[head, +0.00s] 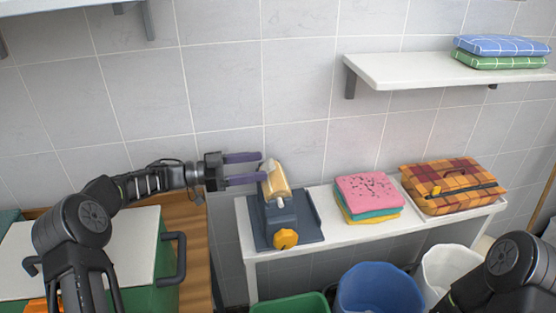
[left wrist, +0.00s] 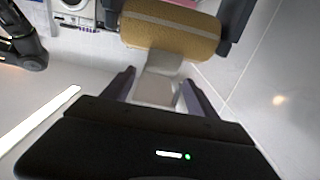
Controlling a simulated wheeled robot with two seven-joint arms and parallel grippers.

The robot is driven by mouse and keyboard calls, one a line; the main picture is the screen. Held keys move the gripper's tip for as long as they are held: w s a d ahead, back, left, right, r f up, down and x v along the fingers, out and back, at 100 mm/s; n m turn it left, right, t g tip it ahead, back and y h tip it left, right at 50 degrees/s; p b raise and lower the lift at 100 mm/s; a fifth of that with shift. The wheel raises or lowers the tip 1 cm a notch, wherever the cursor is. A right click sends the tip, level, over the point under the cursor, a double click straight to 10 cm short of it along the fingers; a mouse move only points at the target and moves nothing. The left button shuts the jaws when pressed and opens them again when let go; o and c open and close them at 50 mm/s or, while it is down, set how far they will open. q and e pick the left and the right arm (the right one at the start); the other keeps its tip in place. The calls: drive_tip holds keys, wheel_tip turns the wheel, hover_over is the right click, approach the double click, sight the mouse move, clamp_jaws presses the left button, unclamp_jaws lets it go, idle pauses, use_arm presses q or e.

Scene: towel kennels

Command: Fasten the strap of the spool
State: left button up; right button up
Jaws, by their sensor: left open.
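The spool (head: 277,181) is a tan-yellow roll on a dark blue-grey stand (head: 283,225) with an orange knob (head: 285,238), at the left end of the white shelf table. In the left wrist view the spool (left wrist: 170,32) lies across the top, with a paler band along it. A pale grey flap (left wrist: 155,88), perhaps the strap, hangs below the roll between my fingers. My left gripper (head: 262,168) is open, its purple fingers reaching the spool's left side; I cannot tell whether they touch it. My right arm (head: 505,270) enters at the lower right; its gripper is out of view.
Folded pink, teal and yellow towels (head: 369,196) and a plaid basket (head: 453,186) stand to the right on the white table (head: 330,234). Blue (head: 378,292), green and white bins stand in front. A wall shelf (head: 425,70) holds folded towels. A green box with a handle is at left.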

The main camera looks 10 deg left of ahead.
use_arm(q)
drive_tip(key=shift+d, duration=0.1)
drive_tip(key=x, duration=0.7)
drive_tip(key=shift+w+d, duration=0.2)
drive_tip(key=shift+d, duration=0.15)
